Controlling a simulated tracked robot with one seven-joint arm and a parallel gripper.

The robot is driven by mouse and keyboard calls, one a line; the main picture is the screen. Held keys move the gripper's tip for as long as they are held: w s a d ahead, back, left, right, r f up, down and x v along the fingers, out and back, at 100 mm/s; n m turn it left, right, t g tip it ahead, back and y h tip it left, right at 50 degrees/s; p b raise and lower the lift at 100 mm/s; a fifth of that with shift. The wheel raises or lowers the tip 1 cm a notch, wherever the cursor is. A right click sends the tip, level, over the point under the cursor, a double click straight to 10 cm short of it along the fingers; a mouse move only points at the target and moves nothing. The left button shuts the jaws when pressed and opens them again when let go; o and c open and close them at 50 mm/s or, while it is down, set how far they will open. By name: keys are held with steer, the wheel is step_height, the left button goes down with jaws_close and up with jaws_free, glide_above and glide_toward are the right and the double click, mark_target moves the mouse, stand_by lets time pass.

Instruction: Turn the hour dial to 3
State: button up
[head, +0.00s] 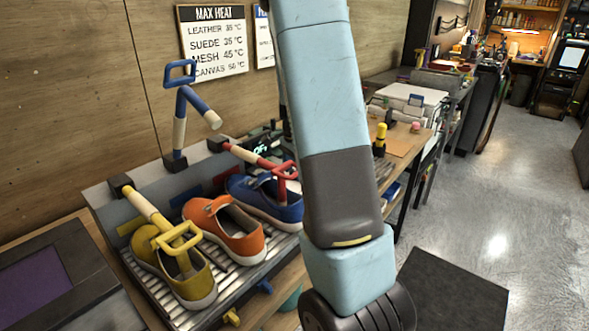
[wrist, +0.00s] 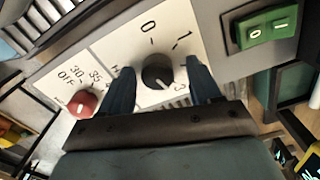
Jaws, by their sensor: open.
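In the wrist view, a black round hour dial (wrist: 157,72) sits on a white panel marked 0, 1 and 3, with other marks hidden by my gripper. My gripper (wrist: 159,68) is open, with one finger on the left of the dial and one on the right. Gaps show between the fingers and the dial's sides. A pale mark lies at the dial's lower right, toward the 3; I cannot tell clearly where the pointer points. In the head view my arm blocks the front, and neither the gripper nor the dial can be made out.
A red knob (wrist: 82,103) marked Off, 30 and 35 is left of the dial. A green rocker switch (wrist: 265,27) is at the right. In the head view, yellow (head: 187,272), orange (head: 226,232) and blue (head: 262,202) shoes stand on a ribbed rack. Open floor lies right.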

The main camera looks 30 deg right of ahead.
steer(key=shift+r, duration=0.1)
step_height(320, 180, up, 14)
steer(key=shift+f, duration=0.2)
stand_by(0.7)
steer(key=s+a+r+n+t, duration=0.3)
steer(key=s+a+r+n, duration=0.6)
steer(key=s+a, duration=0.3)
steer(key=s+a+n+t, duration=0.1)
steer(key=s+a+n, duration=0.2)
steer(key=s, duration=0.4)
steer(key=s+a+n+t, duration=0.1)
steer(key=s+a+n, duration=0.2)
steer(key=s+n, duration=0.2)
steer(key=shift+s+t, duration=0.3)
steer(key=shift+s, duration=0.6)
steer(key=shift+a, duration=0.1)
